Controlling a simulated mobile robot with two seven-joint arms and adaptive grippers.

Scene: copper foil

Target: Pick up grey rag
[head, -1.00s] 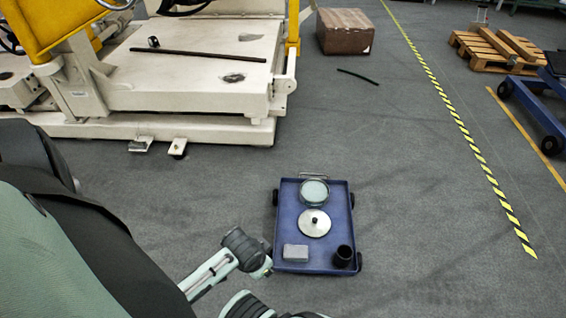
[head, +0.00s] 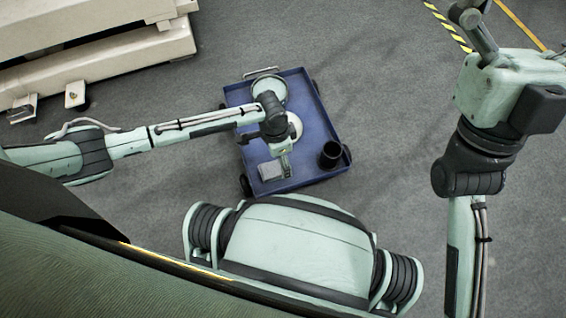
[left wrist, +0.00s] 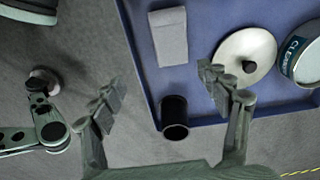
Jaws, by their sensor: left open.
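The grey rag (head: 269,170) is a small folded grey block. It lies flat on the blue cart top (head: 318,120), near the left front corner. In the left wrist view the rag (left wrist: 168,36) lies beyond my open fingers. My left gripper (head: 285,163) hangs over the cart, just right of the rag in the head view. It is open and empty, with its two fingers spread apart in the left wrist view (left wrist: 165,92). My right gripper (head: 474,18) shows partly at the top right edge, and its jaw state is unclear.
A black cup (head: 330,155) stands at the cart's right front corner. A round metal lid (left wrist: 243,57) and a labelled tin (left wrist: 301,60) lie beside the rag. A cream machine base (head: 120,70) is at the back left. Grey floor surrounds the cart.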

